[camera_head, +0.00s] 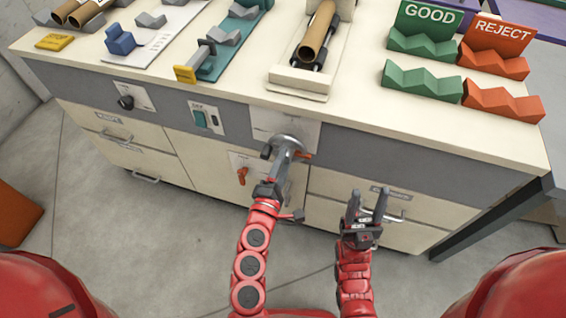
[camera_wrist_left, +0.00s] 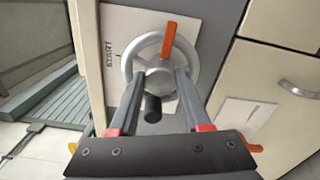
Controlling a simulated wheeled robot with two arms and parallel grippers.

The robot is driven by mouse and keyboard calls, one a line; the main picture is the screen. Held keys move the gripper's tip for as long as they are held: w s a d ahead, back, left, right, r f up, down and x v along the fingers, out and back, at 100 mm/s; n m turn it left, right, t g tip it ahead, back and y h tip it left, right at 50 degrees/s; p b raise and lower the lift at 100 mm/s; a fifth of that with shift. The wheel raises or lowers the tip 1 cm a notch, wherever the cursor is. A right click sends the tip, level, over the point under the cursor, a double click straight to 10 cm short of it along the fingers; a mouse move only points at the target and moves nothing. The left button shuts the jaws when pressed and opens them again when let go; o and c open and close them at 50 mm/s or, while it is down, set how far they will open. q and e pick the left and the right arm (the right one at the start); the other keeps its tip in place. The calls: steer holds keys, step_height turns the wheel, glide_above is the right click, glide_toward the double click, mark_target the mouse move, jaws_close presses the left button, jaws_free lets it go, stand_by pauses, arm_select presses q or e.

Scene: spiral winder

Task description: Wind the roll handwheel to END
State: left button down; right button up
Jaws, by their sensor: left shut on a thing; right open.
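The roll handwheel (camera_wrist_left: 129,60) is a grey spoked wheel on a white plate on the cabinet front. Its orange pointer (camera_wrist_left: 168,40) points up in the left wrist view, and a dark knob (camera_wrist_left: 153,108) sticks out low on the wheel. START is printed left of the wheel; no END mark is readable. In the head view my left gripper (camera_head: 284,158) partly covers the handwheel (camera_head: 290,139). Its fingers (camera_wrist_left: 160,74) lie over the wheel, shut on it; the exact contact is unclear. My right gripper (camera_head: 368,194) is open and empty before the lower drawers.
An orange lever (camera_head: 242,176) sits just left of my left gripper. A green switch (camera_head: 202,119) and black knob (camera_head: 125,102) are farther left. A brown tube (camera_head: 317,35) rests on the bench above. GOOD (camera_head: 424,80) and REJECT (camera_head: 503,101) racks stand right. Drawer handles protrude below.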

arm_select(q)
steer(key=m+p, duration=0.1)
steer(key=m, duration=0.8)
steer(key=shift+f, duration=0.15)
steer(key=shift+w+a+f+m+p, duration=0.1)
steer(key=shift+a+m+p, duration=0.1)
steer(key=shift+m, duration=6.2)
steer(key=shift+a+m+p, duration=0.1)
steer(key=shift+a+m, duration=0.1)
steer(key=shift+m, duration=6.2)
